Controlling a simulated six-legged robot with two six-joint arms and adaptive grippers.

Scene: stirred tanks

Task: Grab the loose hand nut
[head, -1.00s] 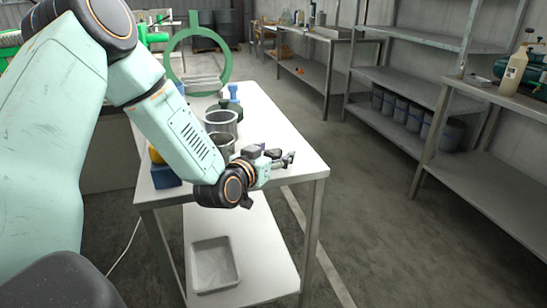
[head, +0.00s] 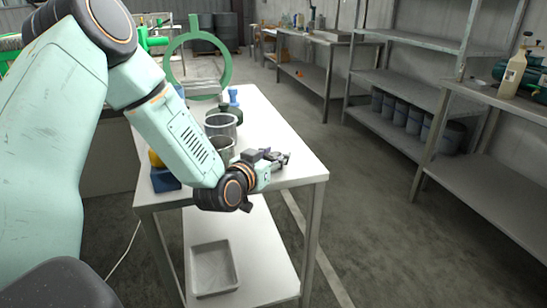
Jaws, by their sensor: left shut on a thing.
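My left gripper (head: 278,158) is low over the right part of the white table (head: 285,130), near its right edge. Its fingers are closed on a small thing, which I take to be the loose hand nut. The fingers hide most of it, so its shape does not show clearly. I cannot tell whether it still touches the tabletop. My right gripper is not in view.
Two metal vessels, the farther one (head: 221,125) and a nearer one (head: 222,148), stand left of the gripper. A blue block (head: 165,180) is at the table's left edge. A grey tray (head: 214,268) lies on the lower shelf. The table's far right is clear.

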